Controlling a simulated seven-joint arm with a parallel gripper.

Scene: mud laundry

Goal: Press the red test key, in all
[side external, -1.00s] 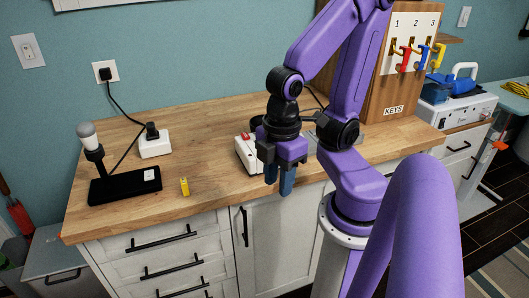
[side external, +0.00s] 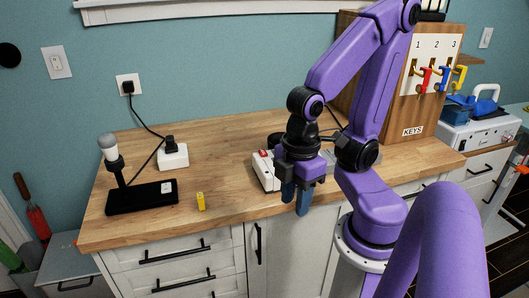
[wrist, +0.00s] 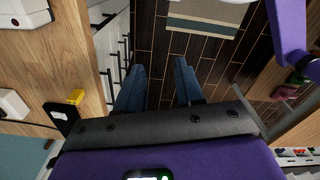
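A small white box (side external: 267,178) with a red key (side external: 264,153) on its top stands near the counter's front edge in the side external view, partly hidden behind my gripper. My gripper (side external: 295,200) points down just to the right of the box and nearer the camera, by the counter's front edge. Its two blue fingers are apart in the wrist view (wrist: 158,85), with nothing between them. They appear clear of the red key, though the exact gap cannot be told. The red key cannot be made out in the wrist view.
A lamp on a black base (side external: 140,198), a yellow block (side external: 201,201) and a white plug box (side external: 173,157) stand left on the wooden counter (side external: 230,140). A KEYS board (side external: 408,110) with coloured keys stands right. The counter between yellow block and white box is clear.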

